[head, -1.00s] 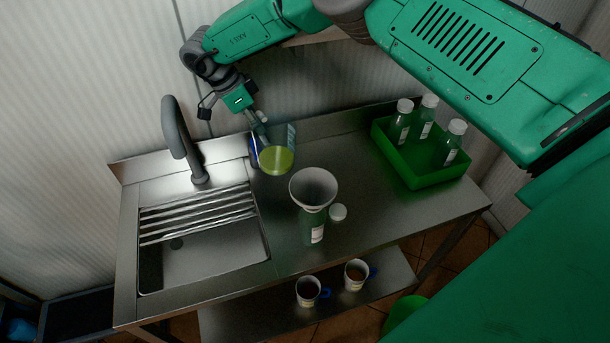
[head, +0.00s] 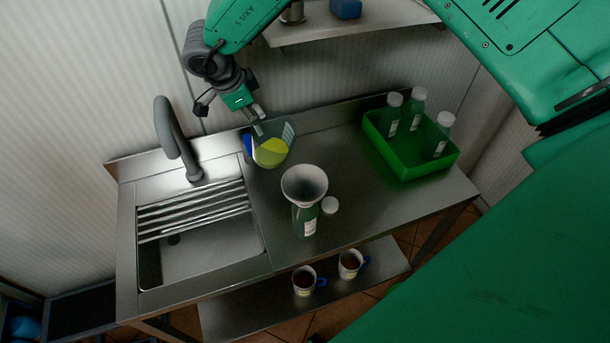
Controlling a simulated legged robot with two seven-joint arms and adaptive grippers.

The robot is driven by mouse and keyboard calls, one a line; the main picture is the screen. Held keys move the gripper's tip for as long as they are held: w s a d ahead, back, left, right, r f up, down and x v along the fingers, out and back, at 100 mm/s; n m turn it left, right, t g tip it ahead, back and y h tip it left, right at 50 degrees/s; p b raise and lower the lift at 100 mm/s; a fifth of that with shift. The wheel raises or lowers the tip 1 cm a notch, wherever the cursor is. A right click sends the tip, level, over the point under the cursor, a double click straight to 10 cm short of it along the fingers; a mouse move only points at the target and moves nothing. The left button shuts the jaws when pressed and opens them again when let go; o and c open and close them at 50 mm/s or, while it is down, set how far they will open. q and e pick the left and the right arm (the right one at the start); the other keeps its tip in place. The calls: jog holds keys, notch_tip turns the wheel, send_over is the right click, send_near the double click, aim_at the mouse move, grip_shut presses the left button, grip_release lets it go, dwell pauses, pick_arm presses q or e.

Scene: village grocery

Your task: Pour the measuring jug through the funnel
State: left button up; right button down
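The clear measuring jug (head: 287,142), with yellow liquid inside and a blue part at its left, is at the back of the steel counter, right of the tap. My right gripper (head: 257,122) is at its back upper edge, fingers pointing down; whether they grip it is unclear. The pale funnel (head: 304,184) sits in the mouth of a greenish bottle (head: 307,221) with a white label, in front of the jug. A white cap (head: 329,205) lies right of the bottle. My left gripper is out of view.
A sink (head: 205,257) with a grey tap (head: 167,130) is at the left. A green crate (head: 424,171) holding three capped bottles stands at the right. Two mugs are on the lower shelf (head: 240,318). A wall shelf (head: 350,27) is above. The counter's right front is clear.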

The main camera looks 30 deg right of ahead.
aim_at(259, 107)
jog(key=s+r+t, duration=0.1)
jog(key=r, duration=0.1)
jog(key=s+r+t, duration=0.2)
jog(key=s+a+r+t, duration=0.1)
jog(key=s+r+t, duration=0.1)
jog(key=shift+r+m, duration=0.4)
pick_arm(q)
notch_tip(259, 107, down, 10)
jog(key=b, duration=0.9)
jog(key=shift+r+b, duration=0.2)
jog(key=shift+b, duration=0.15)
pick_arm(e)
jog(key=s+r+m+t, duration=0.1)
jog(key=s+r+t, duration=0.5)
jog(key=s, duration=0.1)
jog(key=shift+d+r+m+h, duration=0.15)
jog(key=shift+d+m+h, duration=0.15)
jog(key=shift+h, duration=0.1)
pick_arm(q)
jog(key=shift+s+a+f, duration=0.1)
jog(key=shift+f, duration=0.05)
pick_arm(e)
jog(key=shift+s, duration=0.1)
